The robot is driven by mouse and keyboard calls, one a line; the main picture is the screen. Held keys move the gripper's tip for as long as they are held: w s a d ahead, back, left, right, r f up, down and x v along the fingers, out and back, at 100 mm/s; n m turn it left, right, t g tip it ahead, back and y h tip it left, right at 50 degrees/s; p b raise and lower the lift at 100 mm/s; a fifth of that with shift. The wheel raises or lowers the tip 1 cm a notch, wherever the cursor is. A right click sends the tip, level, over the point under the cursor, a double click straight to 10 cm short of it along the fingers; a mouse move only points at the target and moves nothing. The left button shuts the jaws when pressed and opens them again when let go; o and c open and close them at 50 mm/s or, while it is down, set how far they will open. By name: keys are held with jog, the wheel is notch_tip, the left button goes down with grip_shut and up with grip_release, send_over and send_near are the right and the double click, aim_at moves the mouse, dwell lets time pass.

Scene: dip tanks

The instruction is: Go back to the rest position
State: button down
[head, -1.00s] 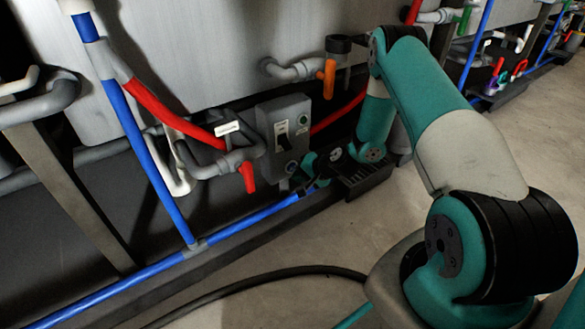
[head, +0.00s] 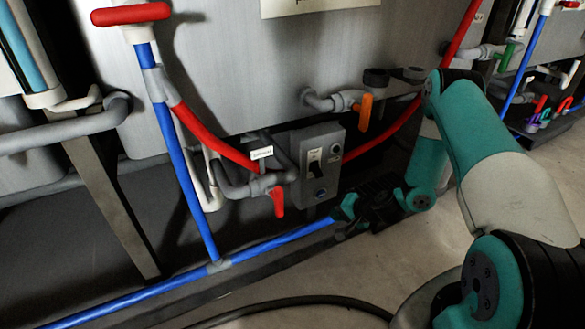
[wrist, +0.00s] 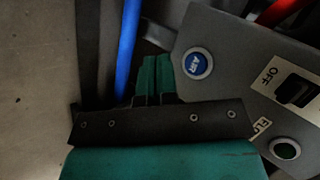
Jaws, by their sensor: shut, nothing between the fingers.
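My gripper (head: 340,212) is low beside the grey switch box (head: 306,183), below and to its right in the head view. In the wrist view its two green fingers (wrist: 154,76) lie together, shut, with nothing visible between them. My arm is bent down from the right.
A blue pipe (head: 182,170) and red hoses (head: 215,140) run in front of the grey tank (head: 240,70). An orange-handled valve (head: 364,112) and a red-handled valve (head: 277,202) stick out near the box. A black hose (head: 290,303) lies on the floor, which is otherwise open at front.

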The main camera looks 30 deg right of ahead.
jog(key=s+a+r+n+g+y+p, duration=0.1)
jog(key=a+r+n+p, duration=0.3)
jog(key=r, duration=0.6)
jog(key=a+r+n+g+y+p, duration=0.1)
jog(key=a+r+n+g, duration=0.1)
jog(key=a+r, duration=0.6)
jog(key=s+a+r+n+g+y+p, duration=0.1)
jog(key=a+r+n+p, duration=0.25)
jog(key=r, duration=0.75)
jog(key=s+a+r+n+g+h+p, duration=0.2)
jog(key=s+a+r+n+p, duration=0.25)
jog(key=s+r, duration=0.8)
jog(key=s+a+r+n+g+h+p, duration=0.1)
jog(key=s+a+r+n+g+p, duration=0.3)
jog(key=s+r, duration=0.85)
notch_tip(320, 180, up, 37)
jog(key=w+t+p, duration=0.1)
jog(key=p, duration=3.6)
jog(key=shift+d, duration=0.1)
